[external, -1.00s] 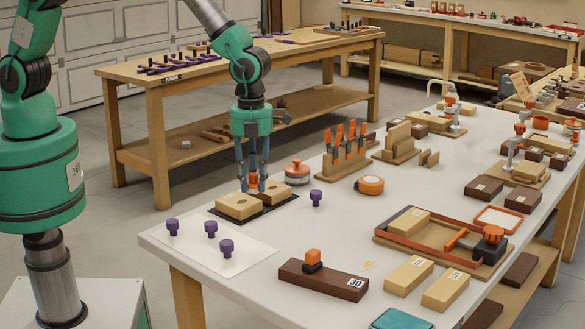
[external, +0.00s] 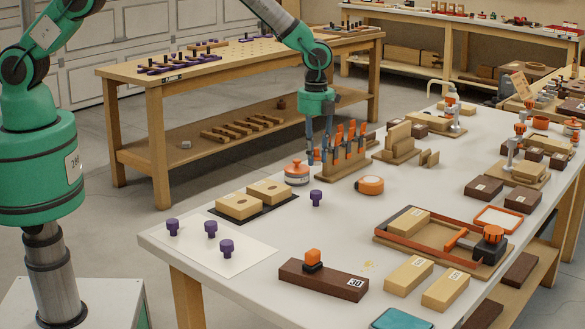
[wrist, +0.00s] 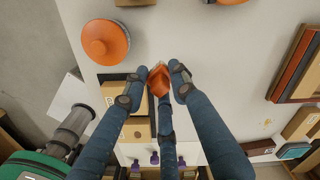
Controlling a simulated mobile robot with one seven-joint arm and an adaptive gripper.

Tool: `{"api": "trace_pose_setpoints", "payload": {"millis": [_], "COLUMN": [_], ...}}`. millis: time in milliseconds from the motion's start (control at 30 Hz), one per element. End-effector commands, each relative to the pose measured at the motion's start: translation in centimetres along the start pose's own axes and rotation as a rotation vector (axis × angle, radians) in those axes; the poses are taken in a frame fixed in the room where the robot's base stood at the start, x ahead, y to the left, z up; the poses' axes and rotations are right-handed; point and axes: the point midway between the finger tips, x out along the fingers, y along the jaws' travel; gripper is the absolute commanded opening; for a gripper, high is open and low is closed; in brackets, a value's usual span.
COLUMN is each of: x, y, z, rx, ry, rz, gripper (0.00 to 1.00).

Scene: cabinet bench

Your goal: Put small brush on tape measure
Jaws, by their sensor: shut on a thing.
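My gripper (external: 318,158) is shut on a small orange piece, seemingly the small brush; it shows between the fingertips in the wrist view (wrist: 160,80). Its lower end is hard to make out. My gripper is above the bench, by the left end of the orange-handled tool rack in the external view. The tape measure (external: 370,185), seemingly the flat round orange item with a pale side, lies on the white bench right of the gripper. Its edge seems to show at the top of the wrist view (wrist: 232,2).
A round orange item with a knob (external: 297,173) stands close to the gripper. The tool rack (external: 345,171) stands upright beside it. Two beige blocks (external: 239,206) sit on a dark mat. A purple knob (external: 316,198) stands nearby. Bench space in front of the tape measure is clear.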

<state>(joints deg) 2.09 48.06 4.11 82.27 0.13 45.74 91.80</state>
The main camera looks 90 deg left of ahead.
Motion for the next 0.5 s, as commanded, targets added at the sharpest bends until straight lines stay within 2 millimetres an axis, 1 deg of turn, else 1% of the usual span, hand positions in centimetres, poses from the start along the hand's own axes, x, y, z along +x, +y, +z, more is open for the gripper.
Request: {"api": "trace_pose_setpoints", "payload": {"millis": [33, 133, 500], "x": [0.07, 0.14, 0.14], "y": [-0.21, -0.44, -0.52], "z": [0.51, 1.09, 1.20], "rx": [-0.009, -0.019, -0.022], "ry": [0.000, 0.000, 0.000], "rz": [0.000, 0.000, -0.001], "gripper": [0.11, 0.11, 0.11]}}
